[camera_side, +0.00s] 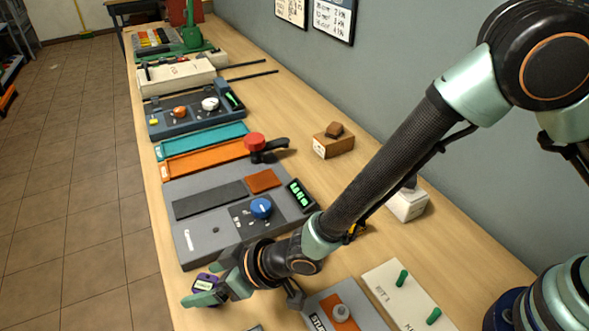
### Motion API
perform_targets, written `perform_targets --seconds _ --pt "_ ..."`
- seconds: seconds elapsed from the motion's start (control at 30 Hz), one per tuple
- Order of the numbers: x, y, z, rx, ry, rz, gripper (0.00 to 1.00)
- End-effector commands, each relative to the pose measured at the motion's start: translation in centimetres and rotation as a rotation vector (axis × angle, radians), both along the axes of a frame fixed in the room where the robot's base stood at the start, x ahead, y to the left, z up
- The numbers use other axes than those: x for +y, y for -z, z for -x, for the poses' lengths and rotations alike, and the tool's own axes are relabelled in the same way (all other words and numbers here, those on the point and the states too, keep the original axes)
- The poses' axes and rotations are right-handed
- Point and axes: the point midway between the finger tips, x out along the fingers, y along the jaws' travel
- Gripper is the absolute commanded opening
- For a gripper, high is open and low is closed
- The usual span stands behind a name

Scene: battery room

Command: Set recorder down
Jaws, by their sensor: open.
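A small purple device (205,281) with a light label, which appears to be the recorder, is at the near left edge of the bench. My gripper (208,279) is open, with its pale green fingers on either side of the device. I cannot tell whether a finger still touches it, or whether it rests fully on the bench top. The gripper hides part of its right side.
A grey panel (205,222) with a blue knob (261,208) lies just behind my gripper. A grey plate with an orange patch (345,326) and a cream board with green pegs (386,292) are to the right. The wooden bench (195,318) is bare in front.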

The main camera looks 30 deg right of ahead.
Motion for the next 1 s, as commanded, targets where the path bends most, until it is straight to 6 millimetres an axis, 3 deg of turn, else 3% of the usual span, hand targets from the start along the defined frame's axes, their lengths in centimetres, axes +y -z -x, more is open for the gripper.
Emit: perform_targets --seconds 0.7,0.9,1.0 --pt "-6.0 -6.7 4.7 -0.002 0.0 -0.003 0.86" --pt "-6.7 -7.4 5.2 0.0 0.002 -0.001 0.86" --pt "-7.7 -8.2 4.4 -0.002 0.023 0.007 0.86"
